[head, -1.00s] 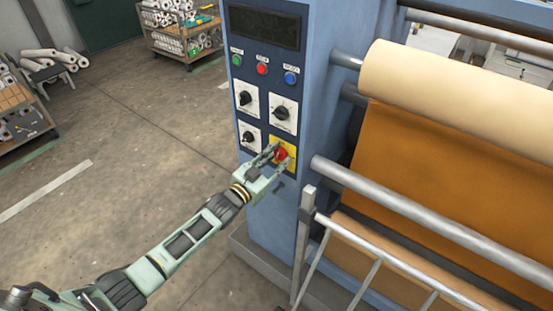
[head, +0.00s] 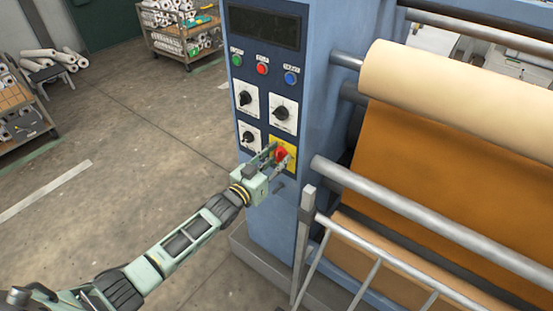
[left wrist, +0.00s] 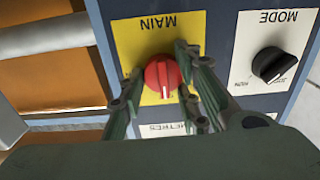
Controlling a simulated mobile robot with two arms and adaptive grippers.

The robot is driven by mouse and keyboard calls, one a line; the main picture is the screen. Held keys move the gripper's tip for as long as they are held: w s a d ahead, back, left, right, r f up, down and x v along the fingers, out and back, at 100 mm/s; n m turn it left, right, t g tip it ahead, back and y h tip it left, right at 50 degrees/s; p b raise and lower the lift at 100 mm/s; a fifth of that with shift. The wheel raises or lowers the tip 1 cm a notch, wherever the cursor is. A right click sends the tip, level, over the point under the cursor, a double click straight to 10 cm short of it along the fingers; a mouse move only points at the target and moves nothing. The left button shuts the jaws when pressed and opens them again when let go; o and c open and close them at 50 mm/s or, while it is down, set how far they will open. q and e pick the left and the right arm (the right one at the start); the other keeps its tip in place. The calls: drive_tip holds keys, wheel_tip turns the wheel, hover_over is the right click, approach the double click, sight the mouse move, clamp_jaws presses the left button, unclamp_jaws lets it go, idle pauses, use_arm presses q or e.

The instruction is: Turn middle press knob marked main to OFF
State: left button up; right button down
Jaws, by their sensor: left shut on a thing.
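The red main knob (head: 281,154) sits on a yellow plate (head: 290,144) low on the press's control panel. In the left wrist view the knob (left wrist: 162,76) has a white pointer line, and the plate (left wrist: 133,48) reads MAIN upside down. The line runs roughly up and down in that picture. My left gripper (head: 277,158) is at the knob, shut on it with one finger on each side; the fingers also show in the left wrist view (left wrist: 156,84). The fingers and palm cover the lower plate, and no OFF mark is readable. My right gripper is out of view.
A black mode knob (left wrist: 269,64) is beside the yellow plate. More black knobs (head: 281,113) and coloured buttons (head: 262,69) are above it on the panel. Metal rails (head: 308,210) and rollers (head: 400,205) stand close on the right. The floor (head: 130,150) to the left is open.

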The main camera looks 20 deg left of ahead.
use_arm(q)
drive_tip(key=o, duration=1)
drive_tip(key=shift+s+d+f, duration=0.25)
drive_tip(key=shift+f, duration=0.15)
drive_tip(key=shift+o, duration=0.3)
drive_tip(key=shift+r, duration=0.1)
drive_tip(key=v, duration=1.2)
drive_tip(key=shift+r, duration=0.2)
drive_tip(key=shift+w+f, duration=0.1)
drive_tip(key=shift+f, duration=0.05)
